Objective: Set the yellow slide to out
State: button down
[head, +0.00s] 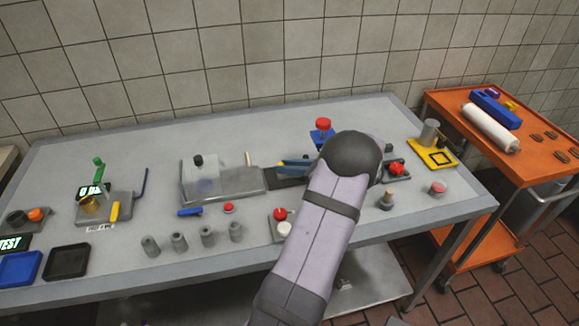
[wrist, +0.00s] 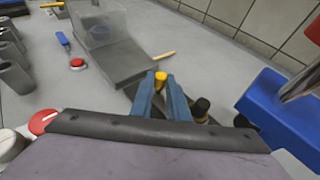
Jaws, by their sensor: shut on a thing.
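My gripper (wrist: 161,90) has its two blue fingers closed around a small yellow knob (wrist: 161,78), which looks like the handle of the yellow slide. The knob's top shows between the fingertips; the fingers hide its lower part. In the head view my gripper (head: 293,163) is low over a dark track at the right end of a grey machine (head: 222,181), with most of the wrist hiding it. The slide's markings for in and out cannot be read.
A black knob with a yellow band (wrist: 201,107) stands close to the right of my fingers. A blue block (wrist: 285,110) with a metal post is further right. A wooden peg (wrist: 163,55) lies behind the fingertips. A red button (wrist: 77,63) is to the left.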

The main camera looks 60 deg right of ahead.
jog(key=shift+w+a, duration=1.3)
jog(key=c, duration=2)
grip_release()
jog(key=shift+w+a, duration=0.1)
jog(key=shift+s+r, duration=0.2)
jog(key=shift+s, duration=0.35)
jog(key=shift+b+v, duration=0.75)
jog(key=shift+v, duration=2.35)
jog(key=shift+r, duration=0.1)
